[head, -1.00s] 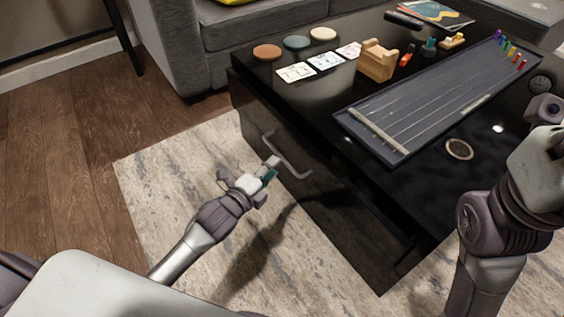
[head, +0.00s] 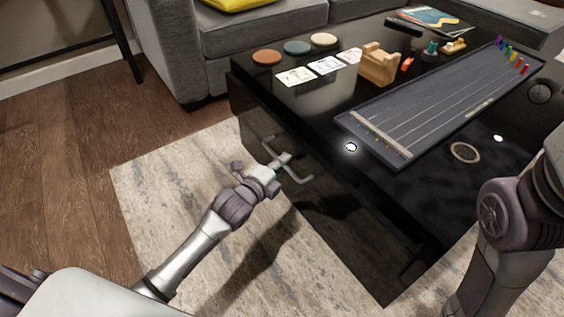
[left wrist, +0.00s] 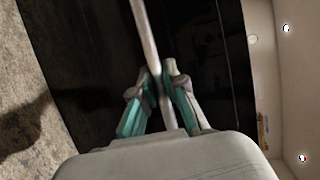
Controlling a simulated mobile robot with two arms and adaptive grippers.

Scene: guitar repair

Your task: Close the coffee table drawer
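The black coffee table (head: 410,190) stands at the centre right of the head view. Its drawer front (head: 335,215) faces my left arm and carries a grey bar handle (head: 299,179). How far the drawer stands out is hard to tell in the dark gloss. My left gripper (head: 281,163) is at the handle. In the left wrist view the handle bar (left wrist: 146,35) passes between the teal-padded fingers of the left gripper (left wrist: 160,85), which close in on it from both sides. My right arm shows at the right edge; its gripper is out of frame.
On the tabletop are a fretboard-like panel (head: 430,105), a wooden holder (head: 379,63), coasters (head: 267,57) and cards (head: 295,77). A grey sofa (head: 250,38) stands behind. A pale rug (head: 165,185) lies clear in front of the drawer.

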